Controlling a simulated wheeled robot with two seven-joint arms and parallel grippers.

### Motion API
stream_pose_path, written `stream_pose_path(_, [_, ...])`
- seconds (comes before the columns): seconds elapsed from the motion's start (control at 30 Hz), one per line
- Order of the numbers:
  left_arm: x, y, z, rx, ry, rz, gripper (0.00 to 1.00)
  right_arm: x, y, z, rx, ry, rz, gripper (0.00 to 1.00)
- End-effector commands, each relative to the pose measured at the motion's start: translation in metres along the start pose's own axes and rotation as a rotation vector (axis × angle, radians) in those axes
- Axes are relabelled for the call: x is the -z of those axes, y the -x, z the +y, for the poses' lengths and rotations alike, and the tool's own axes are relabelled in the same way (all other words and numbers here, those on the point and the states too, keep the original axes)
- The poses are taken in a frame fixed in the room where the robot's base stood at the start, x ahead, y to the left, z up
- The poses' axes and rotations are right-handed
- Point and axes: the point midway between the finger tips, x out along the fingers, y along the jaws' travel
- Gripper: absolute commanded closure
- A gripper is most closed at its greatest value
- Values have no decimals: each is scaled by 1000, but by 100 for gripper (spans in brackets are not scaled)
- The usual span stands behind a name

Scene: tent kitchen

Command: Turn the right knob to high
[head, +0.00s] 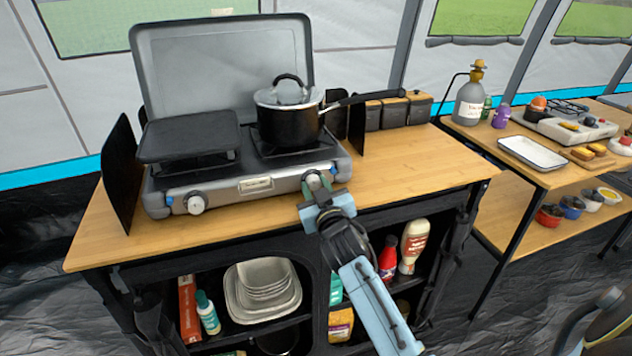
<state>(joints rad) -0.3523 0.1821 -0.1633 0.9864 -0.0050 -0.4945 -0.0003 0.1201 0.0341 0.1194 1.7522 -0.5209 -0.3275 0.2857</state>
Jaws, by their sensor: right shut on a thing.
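A grey two-burner camp stove (246,184) stands on the wooden counter with its lid open upright. The left knob (196,205) is white and shows clearly on the stove's front. The right knob (317,180) is at the front right and is mostly covered by my right gripper (317,184). My right gripper reaches up from below and is shut on the right knob. The knob's pointer is hidden, so its setting cannot be read. My left gripper is not in view.
A black pot (289,124) with a lid stands on the right burner, its handle reaching right. A flat griddle (188,137) covers the left burner. The counter (415,165) is clear to the right. Shelves below hold bowls (264,280) and bottles (413,246).

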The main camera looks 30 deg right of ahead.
Motion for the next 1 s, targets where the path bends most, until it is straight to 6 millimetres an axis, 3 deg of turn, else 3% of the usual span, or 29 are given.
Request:
stream_pose_path(0.23, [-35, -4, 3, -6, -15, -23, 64, 1, 0, 1, 2, 237, 11, 92])
stream_pose_path(0.5, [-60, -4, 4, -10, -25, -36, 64, 1, 0, 1, 5, 482, 25, 92])
stream_pose_path(1.0, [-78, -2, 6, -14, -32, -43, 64, 0, 0, 1, 7, 760, 41, 92])
